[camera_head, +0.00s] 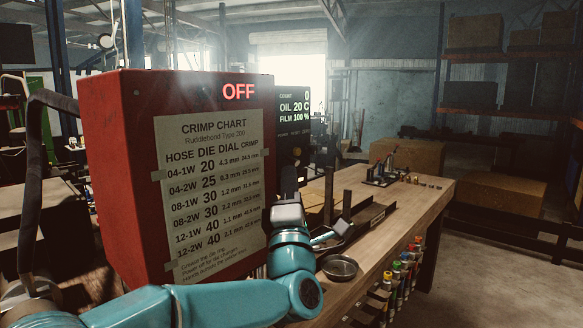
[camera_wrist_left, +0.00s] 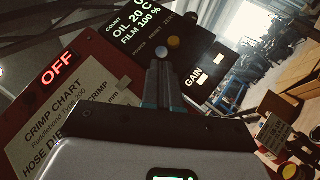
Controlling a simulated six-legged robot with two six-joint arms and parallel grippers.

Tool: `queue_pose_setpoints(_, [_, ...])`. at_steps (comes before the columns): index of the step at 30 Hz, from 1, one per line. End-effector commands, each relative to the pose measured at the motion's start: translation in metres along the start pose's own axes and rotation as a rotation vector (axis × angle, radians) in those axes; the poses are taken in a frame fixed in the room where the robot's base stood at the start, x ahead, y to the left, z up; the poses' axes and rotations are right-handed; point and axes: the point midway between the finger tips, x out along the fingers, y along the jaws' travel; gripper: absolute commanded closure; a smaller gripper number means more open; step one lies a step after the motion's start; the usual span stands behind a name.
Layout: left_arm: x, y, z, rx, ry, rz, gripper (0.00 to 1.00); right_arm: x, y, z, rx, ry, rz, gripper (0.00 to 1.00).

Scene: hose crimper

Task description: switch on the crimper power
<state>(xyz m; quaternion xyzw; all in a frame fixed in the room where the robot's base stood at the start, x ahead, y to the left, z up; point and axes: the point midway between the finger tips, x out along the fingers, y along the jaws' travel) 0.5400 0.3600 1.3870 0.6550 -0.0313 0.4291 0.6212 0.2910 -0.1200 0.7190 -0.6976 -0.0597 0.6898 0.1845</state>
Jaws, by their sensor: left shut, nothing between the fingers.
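The red crimper cabinet (camera_head: 115,180) stands at left with a lit red OFF sign (camera_head: 238,92), which also shows in the left wrist view (camera_wrist_left: 57,68). Beside it is a dark control panel (camera_head: 292,125) with a lit readout. In the left wrist view the panel (camera_wrist_left: 120,38) has POWER and RESET ZERO labels, a pale blue-white button (camera_wrist_left: 162,52) and a yellow button (camera_wrist_left: 174,43). My left gripper (camera_head: 289,180) is shut and empty, upright before the panel. Its fingertips (camera_wrist_left: 160,66) appear just below the pale button; I cannot tell if they touch. My right gripper is not in view.
A wooden bench (camera_head: 415,210) runs right of the cabinet, with a metal bowl (camera_head: 339,267), dark upright posts (camera_head: 347,204) and a tool tray (camera_head: 385,180). Several coloured bottles (camera_head: 395,276) line its front side. The floor at right is clear.

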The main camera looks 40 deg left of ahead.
Motion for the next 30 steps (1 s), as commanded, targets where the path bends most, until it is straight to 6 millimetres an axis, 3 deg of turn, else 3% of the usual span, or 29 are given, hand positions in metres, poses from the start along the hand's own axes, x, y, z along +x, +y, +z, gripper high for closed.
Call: queue_pose_setpoints(30, [0.0036,0.0044,0.0074,-0.058,0.053,-0.056,1.00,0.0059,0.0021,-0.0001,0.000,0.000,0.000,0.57])
